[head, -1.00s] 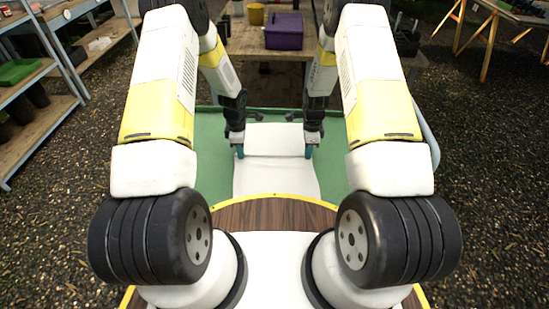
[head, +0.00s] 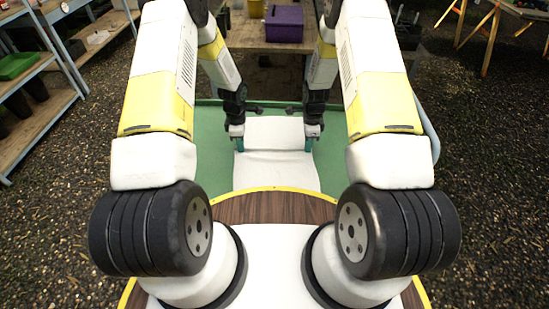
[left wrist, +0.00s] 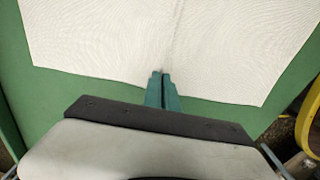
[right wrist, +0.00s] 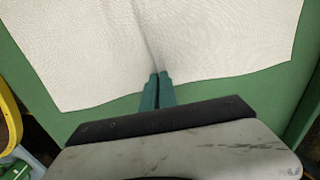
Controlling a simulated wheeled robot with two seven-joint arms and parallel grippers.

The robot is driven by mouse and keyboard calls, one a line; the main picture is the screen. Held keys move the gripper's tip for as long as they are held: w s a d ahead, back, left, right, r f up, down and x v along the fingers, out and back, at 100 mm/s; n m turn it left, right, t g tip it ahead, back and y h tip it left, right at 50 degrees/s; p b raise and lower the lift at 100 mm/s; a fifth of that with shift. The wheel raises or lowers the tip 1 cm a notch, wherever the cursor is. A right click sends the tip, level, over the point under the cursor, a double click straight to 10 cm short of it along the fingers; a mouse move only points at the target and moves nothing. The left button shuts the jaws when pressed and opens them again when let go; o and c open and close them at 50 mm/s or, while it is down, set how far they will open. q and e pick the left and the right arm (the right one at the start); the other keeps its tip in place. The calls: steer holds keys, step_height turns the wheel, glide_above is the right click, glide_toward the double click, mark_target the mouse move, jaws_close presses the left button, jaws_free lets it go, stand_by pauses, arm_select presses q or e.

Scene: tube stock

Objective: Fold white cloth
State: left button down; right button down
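The white cloth (head: 276,170) lies on the green tabletop, with a crease running across it between my two grippers. It also fills the upper part of the left wrist view (left wrist: 100,40) and the right wrist view (right wrist: 220,40). My left gripper (head: 239,146) is at the cloth's left edge. In the left wrist view its teal fingers (left wrist: 161,76) are together on the edge, and a crease runs from them. My right gripper (head: 308,146) is at the right edge. In the right wrist view its fingers (right wrist: 158,77) are together on the edge, also with a crease.
The green tabletop (head: 215,165) has bare strips on both sides of the cloth. A wooden table with a purple box (head: 284,22) stands behind. Shelves (head: 40,110) stand at the left, and trestles (head: 490,40) at the back right.

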arm_select(q)
steer(key=shift+r+b, duration=0.1)
steer(key=shift+b, duration=0.35)
arm_select(e)
steer(key=shift+r, duration=0.1)
